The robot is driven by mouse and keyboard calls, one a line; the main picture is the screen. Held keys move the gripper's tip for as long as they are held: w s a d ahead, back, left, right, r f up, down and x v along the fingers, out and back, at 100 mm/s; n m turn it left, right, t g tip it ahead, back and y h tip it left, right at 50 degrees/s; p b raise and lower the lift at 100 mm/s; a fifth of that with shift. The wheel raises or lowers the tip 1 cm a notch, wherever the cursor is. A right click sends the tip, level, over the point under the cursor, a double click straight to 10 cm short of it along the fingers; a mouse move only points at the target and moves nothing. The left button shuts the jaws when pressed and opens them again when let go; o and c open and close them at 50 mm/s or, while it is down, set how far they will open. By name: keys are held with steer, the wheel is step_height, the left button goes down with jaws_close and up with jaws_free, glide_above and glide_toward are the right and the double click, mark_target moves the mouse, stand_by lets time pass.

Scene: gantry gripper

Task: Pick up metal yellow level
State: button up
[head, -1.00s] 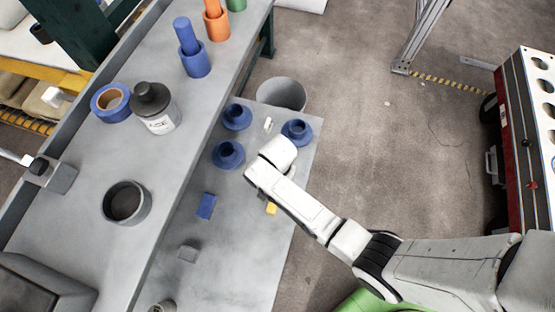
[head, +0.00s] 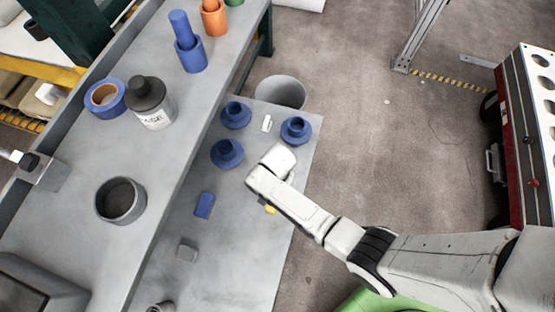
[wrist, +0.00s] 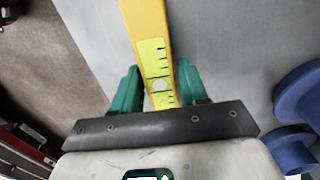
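The yellow level (wrist: 145,25) has a lime-yellow face with black tick marks and a round pale spot in the wrist view. It runs from the top edge down between the two green fingers of my gripper (wrist: 158,72). The fingers stand on either side of it with narrow gaps, so the gripper looks open around it; firm contact does not show. In the head view only a small yellow end of the level (head: 270,209) shows beside my arm. My arm hides the rest of the level and the fingers.
Blue flanged parts (head: 227,153) stand on the lower grey table (head: 225,245), with a blue block (head: 204,205), a grey block (head: 187,250) and a small white piece (head: 266,123). The raised bench (head: 75,245) stands left. A grey bin (head: 281,92) is behind.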

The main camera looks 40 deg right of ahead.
steer(key=c, duration=0.7)
jaws_close()
